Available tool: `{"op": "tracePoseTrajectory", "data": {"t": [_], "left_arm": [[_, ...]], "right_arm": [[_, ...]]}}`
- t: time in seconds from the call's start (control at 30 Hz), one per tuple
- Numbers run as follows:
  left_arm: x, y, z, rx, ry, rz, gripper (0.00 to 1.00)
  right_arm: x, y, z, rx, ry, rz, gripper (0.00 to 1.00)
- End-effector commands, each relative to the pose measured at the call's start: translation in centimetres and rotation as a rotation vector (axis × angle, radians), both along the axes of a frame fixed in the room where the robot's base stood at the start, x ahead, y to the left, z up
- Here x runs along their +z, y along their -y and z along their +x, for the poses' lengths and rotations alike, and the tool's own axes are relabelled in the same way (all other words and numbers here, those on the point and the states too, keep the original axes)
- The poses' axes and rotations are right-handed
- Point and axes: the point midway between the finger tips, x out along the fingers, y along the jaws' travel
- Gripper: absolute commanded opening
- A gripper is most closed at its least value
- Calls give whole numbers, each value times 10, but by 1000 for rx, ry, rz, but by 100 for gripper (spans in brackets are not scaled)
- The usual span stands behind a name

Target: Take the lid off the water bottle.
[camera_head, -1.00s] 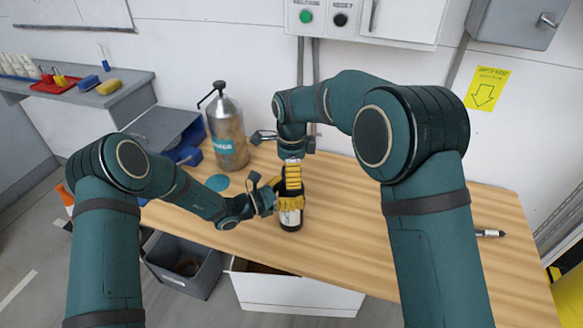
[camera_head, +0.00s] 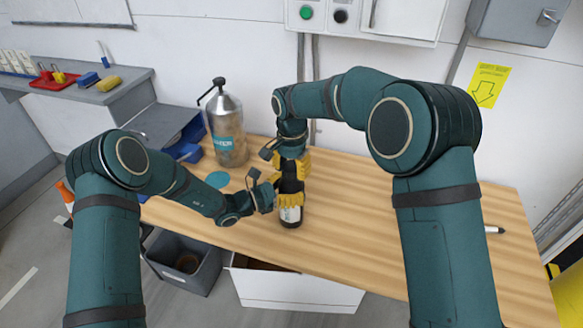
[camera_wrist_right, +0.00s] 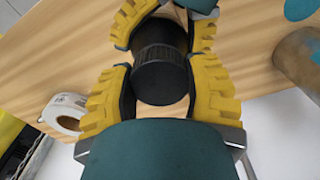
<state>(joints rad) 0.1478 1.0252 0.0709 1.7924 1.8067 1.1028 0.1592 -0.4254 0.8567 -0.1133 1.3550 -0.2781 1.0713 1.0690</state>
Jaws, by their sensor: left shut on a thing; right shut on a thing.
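The water bottle is dark with a white label (camera_head: 291,214) and stands upright on the wooden bench. My left gripper (camera_head: 288,198) reaches in from the left and is shut around its body. My right gripper (camera_head: 291,166) comes from above and is shut on the bottle's black lid. In the right wrist view the round black lid (camera_wrist_right: 161,83), with a ribbed side, sits between the right gripper's yellow fingers (camera_wrist_right: 160,92). The left gripper's yellow fingers (camera_wrist_right: 135,18) show beyond it around the bottle. I cannot tell whether the lid is still seated.
A large metal flask (camera_head: 228,140) stands on the bench behind and left, with a flat teal disc (camera_head: 217,180) near it. A tape roll (camera_wrist_right: 64,113) shows in the wrist view. The bench (camera_head: 400,222) right of the bottle is mostly clear.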

Motion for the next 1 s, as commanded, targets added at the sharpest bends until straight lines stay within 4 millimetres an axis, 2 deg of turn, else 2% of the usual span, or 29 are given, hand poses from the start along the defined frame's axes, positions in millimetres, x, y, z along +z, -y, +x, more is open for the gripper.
{"op": "tracePoseTrajectory", "data": {"t": [1.0], "left_arm": [[0, 0, 0, 0, -1, 0, 0]], "right_arm": [[1, -1, -1, 1972, -1, 2, 7]]}}
